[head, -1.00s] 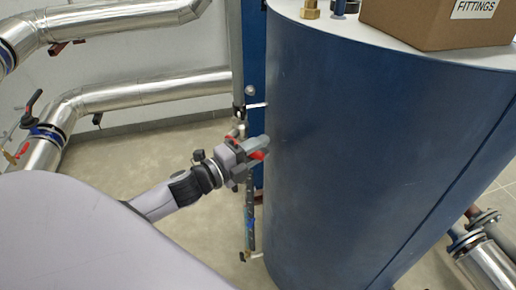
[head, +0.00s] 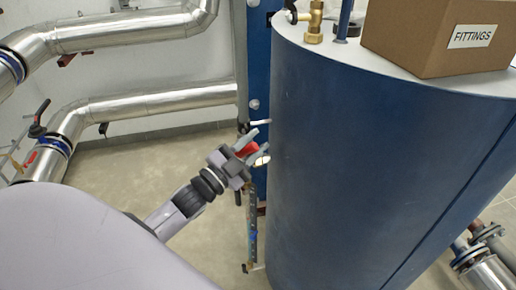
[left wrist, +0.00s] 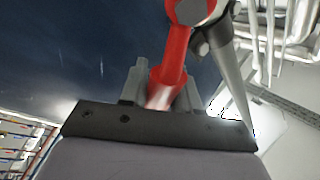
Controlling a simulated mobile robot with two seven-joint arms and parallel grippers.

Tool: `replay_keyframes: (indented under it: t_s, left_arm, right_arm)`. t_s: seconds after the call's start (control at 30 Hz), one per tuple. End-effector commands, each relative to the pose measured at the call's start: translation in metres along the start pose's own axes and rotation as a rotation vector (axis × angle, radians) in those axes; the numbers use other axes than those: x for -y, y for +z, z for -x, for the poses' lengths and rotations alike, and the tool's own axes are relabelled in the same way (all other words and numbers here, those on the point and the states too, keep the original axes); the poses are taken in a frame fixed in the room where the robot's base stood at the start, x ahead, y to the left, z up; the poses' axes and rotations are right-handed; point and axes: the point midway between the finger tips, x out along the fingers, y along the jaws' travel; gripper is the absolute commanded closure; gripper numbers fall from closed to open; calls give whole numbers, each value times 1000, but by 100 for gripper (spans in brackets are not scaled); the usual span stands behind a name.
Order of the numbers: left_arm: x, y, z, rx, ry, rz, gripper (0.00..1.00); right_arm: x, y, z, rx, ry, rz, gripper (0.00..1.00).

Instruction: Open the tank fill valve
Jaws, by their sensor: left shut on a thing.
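My left gripper (head: 262,142) is in the middle of the head view, beside the left edge of the blue tank (head: 360,150). It is shut on a red lever handle (head: 245,149). In the left wrist view the red lever (left wrist: 176,55) runs down from a grey, rounded valve part (left wrist: 192,10) at the top edge to between the fingers (left wrist: 163,88). The gripper hides part of the valve in the head view. My right gripper is not in view.
A cardboard box marked FITTINGS (head: 445,40) and a brass fitting (head: 314,22) stand on the tank top. Silver pipes (head: 150,103) run along the wall at left. A narrow vertical pipe (head: 252,225) stands below the gripper. The floor (head: 130,165) at left is clear.

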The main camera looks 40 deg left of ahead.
Motion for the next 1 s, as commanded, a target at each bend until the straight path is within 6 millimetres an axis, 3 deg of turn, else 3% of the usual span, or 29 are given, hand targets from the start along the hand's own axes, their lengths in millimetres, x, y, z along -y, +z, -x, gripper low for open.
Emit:
replay_keyframes:
  t_s: [0.5, 1.0]
  left_arm:
    - [29, 4, 1, 0, -135, 319, 100]
    - [33, 7, 2, 1, -159, 376, 100]
  right_arm:
    - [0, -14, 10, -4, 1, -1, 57]
    - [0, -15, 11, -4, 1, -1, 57]
